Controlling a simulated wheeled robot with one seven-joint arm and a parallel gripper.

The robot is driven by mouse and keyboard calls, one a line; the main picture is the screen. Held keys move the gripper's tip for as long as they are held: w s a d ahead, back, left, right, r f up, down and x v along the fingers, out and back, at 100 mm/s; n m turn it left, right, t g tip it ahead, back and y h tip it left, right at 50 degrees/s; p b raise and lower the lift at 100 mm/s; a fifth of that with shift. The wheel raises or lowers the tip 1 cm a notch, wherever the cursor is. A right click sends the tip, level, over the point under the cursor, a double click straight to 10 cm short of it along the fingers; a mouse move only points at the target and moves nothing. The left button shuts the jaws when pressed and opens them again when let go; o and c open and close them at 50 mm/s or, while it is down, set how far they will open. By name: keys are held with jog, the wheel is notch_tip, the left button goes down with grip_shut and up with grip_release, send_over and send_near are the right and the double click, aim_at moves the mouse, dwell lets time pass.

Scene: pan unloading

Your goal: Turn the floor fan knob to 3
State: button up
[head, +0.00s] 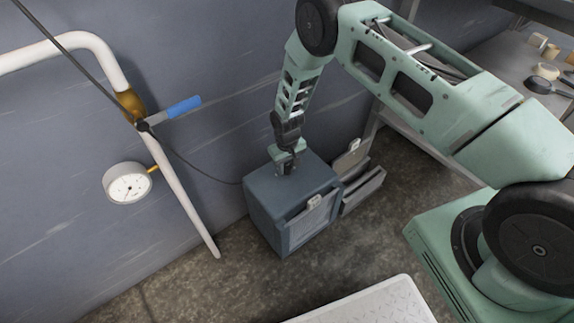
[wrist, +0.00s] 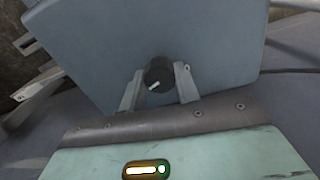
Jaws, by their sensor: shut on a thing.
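A blue-grey box (head: 262,198) stands on the floor against the wall, and its flat top fills much of the wrist view (wrist: 185,35). It appears to be the fan unit. A round dark knob (wrist: 159,71) with a white pointer mark sits on that top. The pointer aims toward the lower left in the wrist view. My gripper (head: 286,167) reaches down onto the box top. Its two fingers (wrist: 159,80) are shut on the knob, one on each side. I cannot see any numbers around the knob. The head view hides the knob behind my gripper.
A white pipe (head: 182,190) with a blue-handled valve (head: 183,106) and a round gauge (head: 128,186) stands at left. Grey open bins (head: 362,188) are right of the box. A pale tray or platform (head: 370,305) lies in front. A bench (head: 530,60) is at upper right.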

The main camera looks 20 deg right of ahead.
aim_at(287, 166)
dwell(0.4)
jog(key=o, duration=1)
notch_tip(287, 166, up, 18)
jog(key=p, duration=0.3)
jog(key=shift+f, duration=0.25)
